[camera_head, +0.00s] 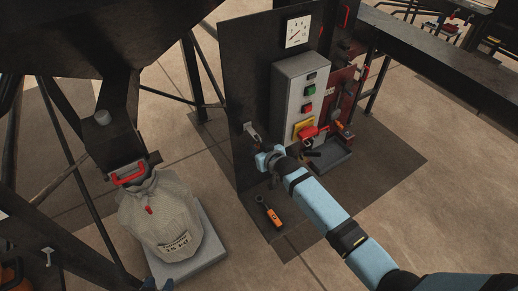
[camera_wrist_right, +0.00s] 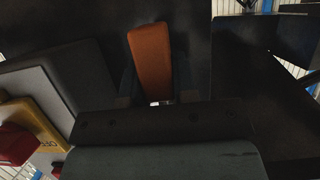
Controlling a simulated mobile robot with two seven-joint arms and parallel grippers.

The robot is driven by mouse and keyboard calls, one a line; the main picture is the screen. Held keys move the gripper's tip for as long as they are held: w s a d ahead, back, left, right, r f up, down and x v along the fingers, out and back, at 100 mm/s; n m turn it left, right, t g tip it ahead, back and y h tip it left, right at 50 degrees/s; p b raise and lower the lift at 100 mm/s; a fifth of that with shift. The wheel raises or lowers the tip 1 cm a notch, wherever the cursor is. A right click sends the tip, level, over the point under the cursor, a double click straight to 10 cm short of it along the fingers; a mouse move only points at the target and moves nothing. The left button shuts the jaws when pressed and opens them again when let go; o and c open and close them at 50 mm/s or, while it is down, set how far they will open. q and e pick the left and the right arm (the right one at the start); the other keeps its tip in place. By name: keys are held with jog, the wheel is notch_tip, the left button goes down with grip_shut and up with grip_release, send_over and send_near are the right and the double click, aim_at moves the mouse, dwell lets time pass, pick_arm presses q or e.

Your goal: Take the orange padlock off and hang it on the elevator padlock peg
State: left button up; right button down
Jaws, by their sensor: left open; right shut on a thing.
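My right gripper (camera_head: 268,160) is at the near edge of the dark upright panel, beside a small grey metal fitting (camera_head: 252,132). In the right wrist view, an orange block-shaped body, the orange padlock (camera_wrist_right: 151,60), sits between its dark fingers. The gripper is shut on it. In the head view the held padlock is hidden by the gripper and arm. My left gripper (camera_head: 160,284) shows only as a small bluish piece at the bottom edge, open, below the sack. I cannot make out which fitting is the elevator padlock peg.
A grey control box (camera_head: 288,92) with green and red buttons and a red handle on a yellow plate (camera_head: 303,125) stands right of my right gripper. A full sack (camera_head: 160,215) sits on a pale platform at left. An orange tool (camera_head: 272,216) lies below my right gripper.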

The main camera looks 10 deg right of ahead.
jog(key=c, duration=0.8)
grip_release()
jog(key=shift+s+d, duration=0.1)
jog(key=shift+s, duration=0.1)
jog(key=b+v, duration=0.1)
jog(key=v, duration=1.2)
jog(key=shift+s+r+b, duration=0.2)
jog(key=shift+b, duration=0.15)
